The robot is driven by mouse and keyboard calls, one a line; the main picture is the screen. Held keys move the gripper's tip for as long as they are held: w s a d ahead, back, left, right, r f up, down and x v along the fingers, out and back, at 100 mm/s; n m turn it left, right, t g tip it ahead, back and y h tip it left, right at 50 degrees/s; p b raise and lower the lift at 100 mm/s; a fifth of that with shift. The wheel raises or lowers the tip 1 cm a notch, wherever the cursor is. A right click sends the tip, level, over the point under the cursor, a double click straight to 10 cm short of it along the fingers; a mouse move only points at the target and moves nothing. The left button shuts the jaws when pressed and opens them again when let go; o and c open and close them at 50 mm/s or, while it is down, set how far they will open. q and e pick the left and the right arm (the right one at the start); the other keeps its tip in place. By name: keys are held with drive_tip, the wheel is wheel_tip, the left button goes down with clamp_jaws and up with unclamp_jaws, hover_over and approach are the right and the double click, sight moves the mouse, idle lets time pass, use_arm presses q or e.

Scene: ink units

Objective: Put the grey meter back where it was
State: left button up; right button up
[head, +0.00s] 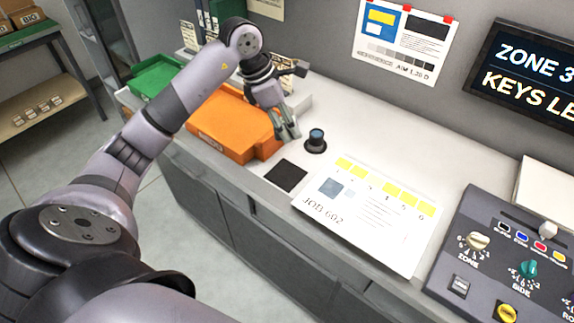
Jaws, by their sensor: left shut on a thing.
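My left gripper (287,133) is over the counter, just right of the orange tray, fingers pointing down. It is shut on a small greyish thing that the fingers mostly hide; it looks like the grey meter, but its outline is unclear. A dark square patch (286,176) lies bare on the counter, in front of the gripper. My right gripper is not in view.
An orange tray (226,124) and a green tray (153,76) stand on the left of the counter (400,150). A printed JOB 602 sheet (370,212) lies right of the dark patch. A control console (508,255) with knobs is at the right.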

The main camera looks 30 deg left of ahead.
use_arm(q)
drive_tip(key=p, duration=0.2)
hover_over(292, 174)
drive_tip(key=a, duration=0.1)
drive_tip(key=f, duration=1)
drive_tip(key=shift+s+f, duration=0.35)
drive_tip(key=shift+f, duration=0.05)
wheel_tip(292, 174, down, 4)
drive_tip(key=shift+p, duration=0.65)
drive_tip(key=shift+f, duration=0.1)
drive_tip(key=shift+f+b, duration=0.15)
drive_tip(key=shift+b, duration=0.15)
drive_tip(key=o, duration=1.2)
